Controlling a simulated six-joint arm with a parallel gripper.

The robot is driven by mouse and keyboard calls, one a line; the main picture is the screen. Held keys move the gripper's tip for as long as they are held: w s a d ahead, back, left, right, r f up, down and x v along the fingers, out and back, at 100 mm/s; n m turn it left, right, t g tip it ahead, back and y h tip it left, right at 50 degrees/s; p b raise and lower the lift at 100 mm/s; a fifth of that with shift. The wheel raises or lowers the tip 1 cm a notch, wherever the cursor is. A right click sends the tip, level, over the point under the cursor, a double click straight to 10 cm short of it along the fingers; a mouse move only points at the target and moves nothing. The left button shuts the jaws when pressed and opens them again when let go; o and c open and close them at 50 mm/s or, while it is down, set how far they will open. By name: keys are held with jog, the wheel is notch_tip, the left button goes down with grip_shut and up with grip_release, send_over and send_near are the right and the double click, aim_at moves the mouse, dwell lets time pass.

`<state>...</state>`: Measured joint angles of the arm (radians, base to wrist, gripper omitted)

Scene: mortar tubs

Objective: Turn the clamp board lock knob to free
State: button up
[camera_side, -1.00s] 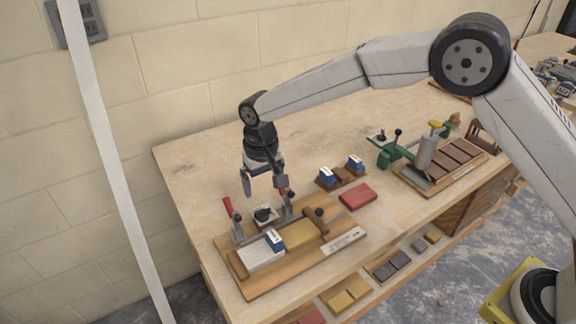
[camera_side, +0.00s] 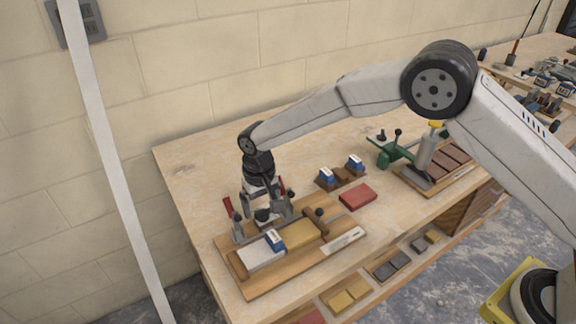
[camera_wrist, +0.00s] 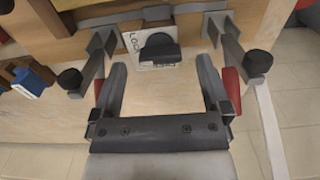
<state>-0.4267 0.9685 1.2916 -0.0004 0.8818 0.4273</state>
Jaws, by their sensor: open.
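The clamp board (camera_side: 290,273) is a wooden board near the bench's front left edge. Its black lock knob (camera_wrist: 160,48) sits on a white label plate (camera_wrist: 134,44) with "LOCK" partly readable. In the side view the knob (camera_side: 263,216) is partly covered by my gripper. My gripper (camera_side: 265,214) is open and low over the back of the board. In the wrist view its fingers (camera_wrist: 162,64) are spread to either side of the knob, which lies just past the fingertips, with no contact visible.
A red block (camera_side: 358,197) and small blue-and-white pieces (camera_side: 327,176) stand to the right.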

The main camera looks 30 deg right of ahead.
jog(key=shift+f, duration=0.85)
jog(key=c, duration=1.3)
